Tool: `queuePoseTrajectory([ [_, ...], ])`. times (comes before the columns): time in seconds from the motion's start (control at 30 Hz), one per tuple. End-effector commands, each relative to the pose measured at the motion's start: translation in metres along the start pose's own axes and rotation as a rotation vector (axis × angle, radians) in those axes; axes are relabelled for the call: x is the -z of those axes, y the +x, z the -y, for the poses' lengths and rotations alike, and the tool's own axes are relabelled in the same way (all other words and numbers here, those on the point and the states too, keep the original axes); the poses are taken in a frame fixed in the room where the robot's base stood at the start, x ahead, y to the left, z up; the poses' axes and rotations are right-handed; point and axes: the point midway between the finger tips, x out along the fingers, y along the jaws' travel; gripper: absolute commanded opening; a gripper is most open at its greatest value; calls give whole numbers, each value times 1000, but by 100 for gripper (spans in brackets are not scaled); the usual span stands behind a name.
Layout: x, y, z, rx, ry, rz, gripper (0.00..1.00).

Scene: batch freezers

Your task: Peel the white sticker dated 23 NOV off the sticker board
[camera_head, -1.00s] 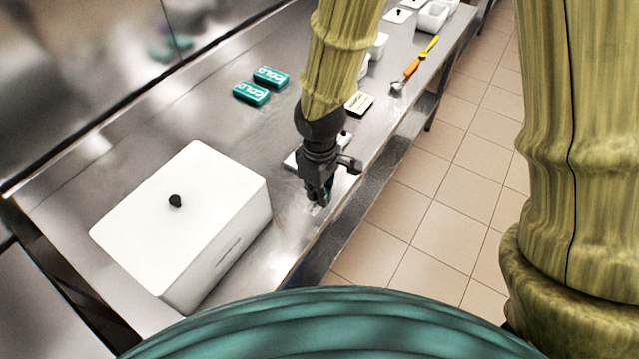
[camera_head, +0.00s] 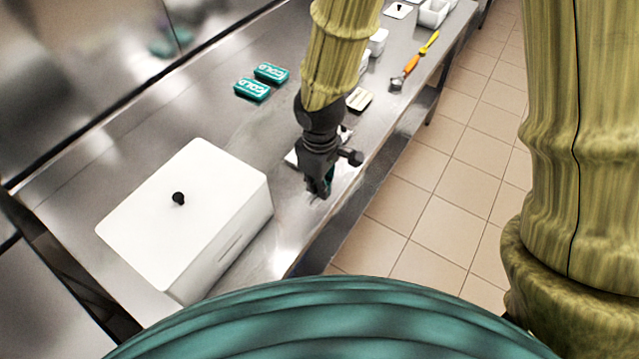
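My gripper (camera_head: 322,192) points down over the front part of the steel counter, right of the large white box. A flat white board (camera_head: 292,158) lies on the counter, mostly hidden behind my gripper; only its edges show. I cannot tell for sure that it is the sticker board. No sticker and no date can be read. The fingers are dark and small, so I cannot tell whether they are open or shut, or whether they hold anything.
A white lidded box (camera_head: 185,215) with a black knob stands at left. Two teal COLD packs (camera_head: 262,80) lie behind. A cream block (camera_head: 360,99), an orange-yellow tool (camera_head: 413,63) and white tubs (camera_head: 433,12) lie along the right. The counter's front edge is close to my gripper.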

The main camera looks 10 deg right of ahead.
Motion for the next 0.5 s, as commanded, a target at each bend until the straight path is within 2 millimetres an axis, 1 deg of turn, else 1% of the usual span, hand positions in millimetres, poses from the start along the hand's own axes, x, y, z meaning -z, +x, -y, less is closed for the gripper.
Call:
queuePoseTrajectory([
  [0.5,0,-13,0,0,0,0,0],
])
